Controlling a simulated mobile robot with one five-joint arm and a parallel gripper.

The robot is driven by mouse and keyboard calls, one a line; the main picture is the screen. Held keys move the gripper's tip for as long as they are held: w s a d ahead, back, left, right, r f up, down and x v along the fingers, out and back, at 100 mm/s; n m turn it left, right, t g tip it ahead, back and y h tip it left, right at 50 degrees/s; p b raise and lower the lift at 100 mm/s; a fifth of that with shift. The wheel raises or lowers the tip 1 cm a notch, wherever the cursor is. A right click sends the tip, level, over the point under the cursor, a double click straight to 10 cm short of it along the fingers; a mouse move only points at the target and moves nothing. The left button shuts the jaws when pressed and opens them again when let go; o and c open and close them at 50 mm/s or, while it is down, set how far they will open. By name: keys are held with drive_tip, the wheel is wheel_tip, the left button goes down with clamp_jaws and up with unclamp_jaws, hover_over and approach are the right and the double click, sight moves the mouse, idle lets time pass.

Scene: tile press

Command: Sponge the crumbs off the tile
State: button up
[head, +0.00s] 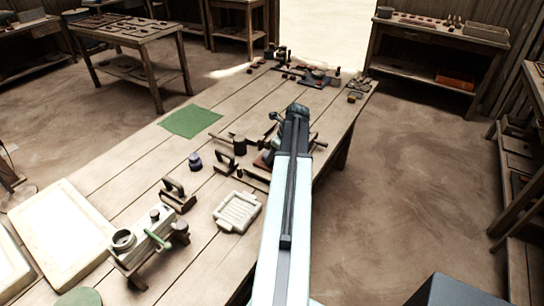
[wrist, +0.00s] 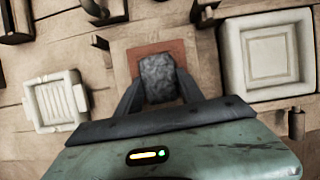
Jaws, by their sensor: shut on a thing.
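My gripper (wrist: 159,84) is shut on a grey, speckled sponge (wrist: 157,68) in the wrist view. The sponge is over the reddish-brown square tile (wrist: 148,46), whose edges show beyond and beside it. I cannot tell whether the sponge touches the tile. I cannot make out crumbs on the visible part; the sponge covers the middle. In the head view, my arm hides the sponge and most of the gripper.
A white ribbed tray (wrist: 48,103) lies left of the tile, also in the head view (head: 238,211). A white square tray (wrist: 230,58) is on the right. A green cloth (head: 190,121), dark tools and a clamp device (head: 150,238) are on the bench.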

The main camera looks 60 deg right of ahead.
drive_tip(key=shift+r, duration=0.1)
wheel_tip(320, 180, up, 8)
drive_tip(key=p, duration=0.8)
